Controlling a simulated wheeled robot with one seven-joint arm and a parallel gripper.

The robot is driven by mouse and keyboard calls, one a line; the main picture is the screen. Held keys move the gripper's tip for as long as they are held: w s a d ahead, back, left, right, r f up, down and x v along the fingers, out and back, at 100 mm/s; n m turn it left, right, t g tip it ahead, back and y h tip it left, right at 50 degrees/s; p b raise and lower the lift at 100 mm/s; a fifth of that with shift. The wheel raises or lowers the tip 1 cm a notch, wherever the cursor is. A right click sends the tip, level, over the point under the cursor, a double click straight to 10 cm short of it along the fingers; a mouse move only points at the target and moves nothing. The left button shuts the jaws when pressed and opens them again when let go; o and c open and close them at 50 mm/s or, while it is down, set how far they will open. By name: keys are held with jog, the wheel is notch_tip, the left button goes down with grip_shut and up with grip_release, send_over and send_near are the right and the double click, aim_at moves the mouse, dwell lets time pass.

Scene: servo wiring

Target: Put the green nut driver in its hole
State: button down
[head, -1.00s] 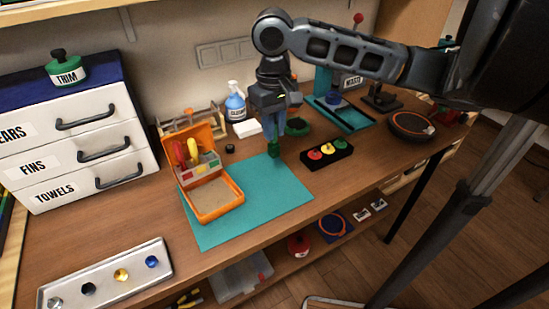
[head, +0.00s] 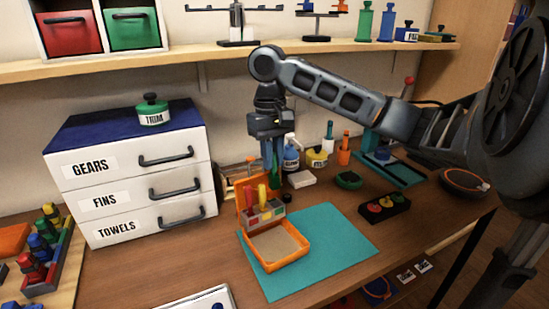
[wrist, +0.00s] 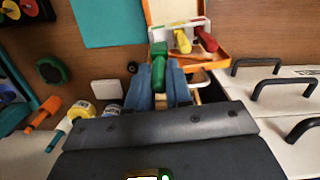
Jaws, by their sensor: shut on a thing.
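The green nut driver (wrist: 159,68) is between the blue fingertips of my gripper (wrist: 165,82) in the wrist view. My gripper also shows in the head view (head: 273,165), low over the back of the open orange box (head: 275,264). The tool rack (head: 266,215) in the box holds a yellow driver (head: 262,193) and a red driver (wrist: 205,38). The green driver is beside the yellow one, at the rack's end away from the red one. The driver's lower end and its hole are hidden, so I cannot tell whether it is in the hole.
The box stands on a teal mat (head: 335,245). A white drawer cabinet (head: 130,180) stands close on the left. Bottles, a white block (head: 301,179) and a green round thing (head: 348,180) stand behind and right. The mat's right part is clear.

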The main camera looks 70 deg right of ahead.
aim_at(274, 172)
jog(key=shift+r+p, duration=0.1)
jog(key=shift+p, duration=0.3)
jog(key=shift+s+a+f+b, duration=0.15)
jog(key=shift+f+b, duration=0.8)
jog(key=shift+f, duration=1.2)
jog(key=shift+p, duration=0.85)
jog(key=shift+s+f+b, duration=0.1)
jog(key=shift+f+b, duration=0.35)
jog(key=shift+f, duration=0.5)
jog(key=c, duration=1)
grip_release()
jog(key=shift+o, duration=0.6)
jog(key=o, duration=0.4)
jog(key=shift+a, duration=0.1)
